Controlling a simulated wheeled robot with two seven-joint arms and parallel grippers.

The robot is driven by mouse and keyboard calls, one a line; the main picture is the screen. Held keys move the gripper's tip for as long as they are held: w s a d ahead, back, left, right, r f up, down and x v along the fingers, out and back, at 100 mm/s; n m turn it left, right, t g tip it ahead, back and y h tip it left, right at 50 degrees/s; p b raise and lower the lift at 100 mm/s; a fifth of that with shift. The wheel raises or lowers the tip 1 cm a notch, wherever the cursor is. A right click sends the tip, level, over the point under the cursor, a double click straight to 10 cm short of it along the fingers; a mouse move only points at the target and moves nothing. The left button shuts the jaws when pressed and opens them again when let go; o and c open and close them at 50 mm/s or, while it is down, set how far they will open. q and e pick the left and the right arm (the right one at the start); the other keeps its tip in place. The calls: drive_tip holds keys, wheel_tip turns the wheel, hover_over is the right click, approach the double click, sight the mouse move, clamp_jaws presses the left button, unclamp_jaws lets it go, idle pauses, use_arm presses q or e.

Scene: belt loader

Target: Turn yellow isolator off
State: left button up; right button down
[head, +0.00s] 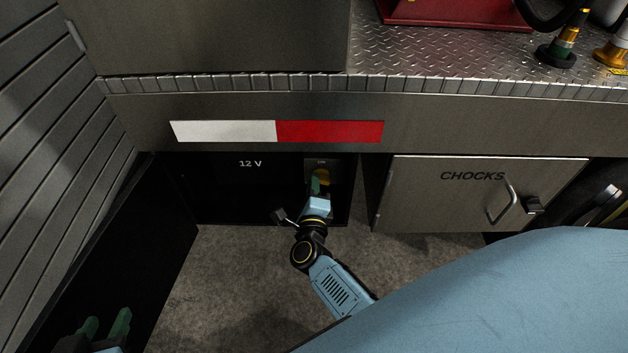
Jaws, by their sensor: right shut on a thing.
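The yellow isolator (323,175) is a small yellow knob on a grey plate inside the open dark compartment marked 12 V. My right gripper (317,184) reaches into the compartment and is shut on the isolator, its green fingers covering the knob's lower left part. The handle's exact angle is hard to tell at this size. My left gripper (105,325) is at the bottom left, in front of the open compartment door (110,260). Its two green fingers are apart with nothing between them.
A closed CHOCKS door (450,205) with a handle is to the right. A white and red strip (278,131) lies above the compartment, below a tread-plate deck (450,55). A slatted wall (50,130) stands at left. The floor (230,270) below the compartment is clear.

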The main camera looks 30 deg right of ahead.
use_arm(q)
drive_tip(key=shift+s+a+f+g+y+p, duration=0.15)
drive_tip(key=shift+s+a+f+g, duration=0.15)
drive_tip(key=shift+s+f+g, duration=0.3)
drive_tip(key=shift+s+a+f+g+y+p, duration=0.2)
drive_tip(key=shift+s+a+f+g, duration=0.1)
drive_tip(key=shift+s+f+g, duration=0.3)
drive_tip(key=shift+s+a+f+g+y+p, duration=0.15)
drive_tip(key=shift+s+a+f+g, duration=0.15)
drive_tip(key=shift+s+f+g, duration=0.3)
use_arm(e)
drive_tip(key=shift+f+n, duration=0.2)
drive_tip(key=shift+n, duration=0.75)
drive_tip(key=shift+f+n, duration=0.2)
drive_tip(key=shift+n, duration=0.75)
use_arm(q)
drive_tip(key=shift+s+r, duration=0.1)
drive_tip(key=shift+s, duration=0.05)
use_arm(e)
drive_tip(key=c, duration=1.4)
unclamp_jaws()
drive_tip(key=shift+c, duration=0.2)
